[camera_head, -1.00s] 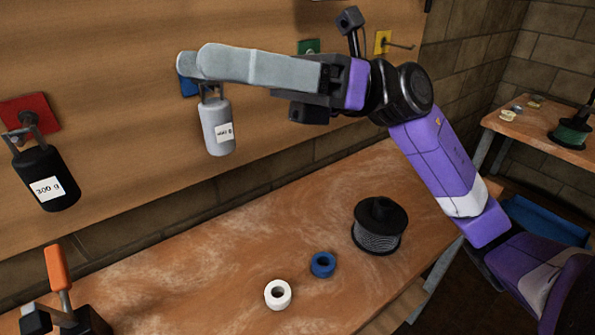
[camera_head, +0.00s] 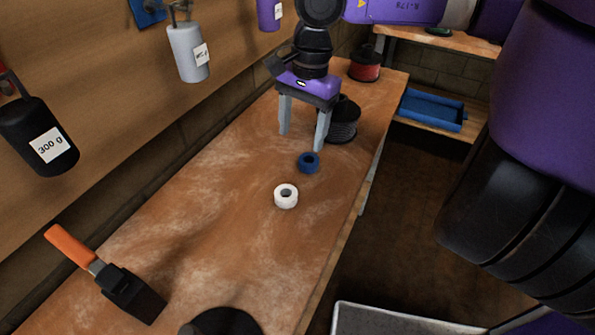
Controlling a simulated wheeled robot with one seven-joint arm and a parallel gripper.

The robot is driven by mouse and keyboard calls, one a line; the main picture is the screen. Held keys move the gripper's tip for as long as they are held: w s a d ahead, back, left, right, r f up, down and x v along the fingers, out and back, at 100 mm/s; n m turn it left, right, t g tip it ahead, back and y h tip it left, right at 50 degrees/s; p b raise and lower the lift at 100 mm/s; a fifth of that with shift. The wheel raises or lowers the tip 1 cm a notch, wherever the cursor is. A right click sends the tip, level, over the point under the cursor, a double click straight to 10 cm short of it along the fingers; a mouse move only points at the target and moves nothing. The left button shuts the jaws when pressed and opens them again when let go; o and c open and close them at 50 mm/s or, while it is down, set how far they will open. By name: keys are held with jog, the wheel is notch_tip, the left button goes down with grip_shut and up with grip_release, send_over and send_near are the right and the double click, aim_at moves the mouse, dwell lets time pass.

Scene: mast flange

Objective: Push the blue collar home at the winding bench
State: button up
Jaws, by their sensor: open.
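The blue collar (camera_head: 308,162) lies flat on the wooden bench (camera_head: 200,220), its hole facing up. A white collar (camera_head: 286,196) lies just in front of it. A dark wire spool (camera_head: 343,122) stands behind the blue collar, partly hidden by my gripper. My gripper (camera_head: 302,142) points down over the bench with its two grey fingers wide apart and nothing between them. Its fingertips are behind and around the left of the blue collar; I cannot tell how high they are above the bench.
A red spool (camera_head: 365,65) stands at the bench's far end. A tool with an orange handle (camera_head: 70,246) sits at the left edge. A black weight (camera_head: 40,135) and a grey weight (camera_head: 187,53) hang on the wall. A blue tray (camera_head: 433,109) lies beyond.

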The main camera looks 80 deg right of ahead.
aim_at(308, 155)
jog(key=shift+n+g+h, duration=0.4)
jog(key=shift+n+g, duration=0.1)
jog(key=shift+n, duration=0.2)
jog(key=shift+s+d+f, duration=0.15)
jog(key=shift+s+f, duration=0.05)
jog(key=shift+f, duration=1.15)
jog(key=shift+s+d+f, duration=0.2)
jog(key=shift+s+f, duration=0.05)
jog(key=shift+f, duration=1.05)
jog(key=shift+s+d+f, duration=0.15)
jog(key=shift+s+f, duration=0.05)
jog(key=shift+f, duration=1.15)
grip_shut()
jog(key=shift+r, duration=0.2)
